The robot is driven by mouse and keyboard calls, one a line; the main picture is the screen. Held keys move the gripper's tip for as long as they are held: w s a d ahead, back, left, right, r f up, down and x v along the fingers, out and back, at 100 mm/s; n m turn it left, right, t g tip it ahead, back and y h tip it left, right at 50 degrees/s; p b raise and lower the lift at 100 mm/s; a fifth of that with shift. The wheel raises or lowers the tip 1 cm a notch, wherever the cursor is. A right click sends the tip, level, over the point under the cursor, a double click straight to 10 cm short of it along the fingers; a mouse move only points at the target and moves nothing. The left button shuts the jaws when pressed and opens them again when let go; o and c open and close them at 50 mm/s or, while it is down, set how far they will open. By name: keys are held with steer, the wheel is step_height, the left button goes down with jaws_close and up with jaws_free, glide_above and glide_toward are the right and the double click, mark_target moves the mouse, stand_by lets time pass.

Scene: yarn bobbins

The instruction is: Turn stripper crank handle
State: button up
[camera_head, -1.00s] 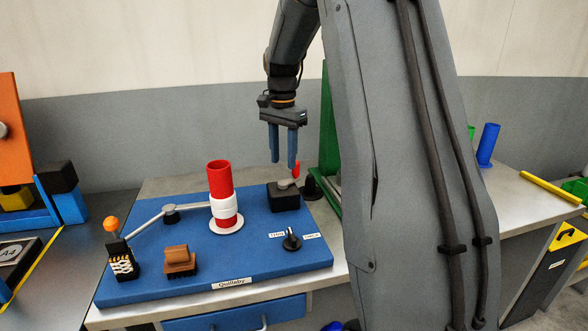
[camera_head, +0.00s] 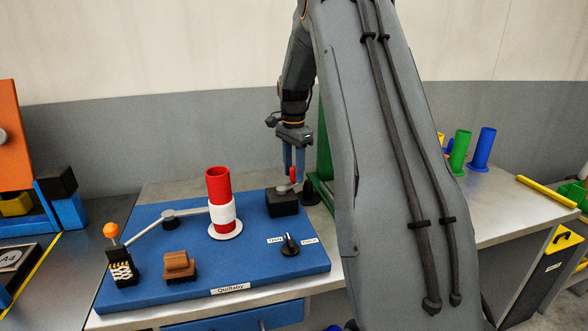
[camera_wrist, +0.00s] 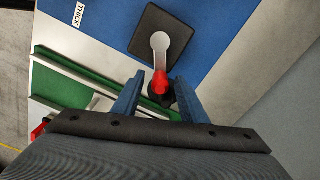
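The stripper crank is a black block (camera_head: 283,203) with a short grey arm (camera_head: 288,187) and an upright red handle (camera_head: 293,174), at the back right of the blue board. In the wrist view the block (camera_wrist: 150,37), grey arm (camera_wrist: 160,48) and red handle (camera_wrist: 160,83) show clearly. My gripper (camera_head: 293,168) is above the crank, pointing down, with its blue fingers either side of the handle's upper part. In the wrist view my gripper (camera_wrist: 159,76) is open, with a visible gap between the red handle and each finger.
The blue board (camera_head: 245,265) also holds a red tube (camera_head: 218,184) with a white band, a lever with an orange knob (camera_head: 111,230), a brown brush (camera_head: 179,266) and a black dial (camera_head: 290,245). A green frame (camera_head: 325,150) stands close behind the crank.

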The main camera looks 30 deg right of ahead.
jaws_close()
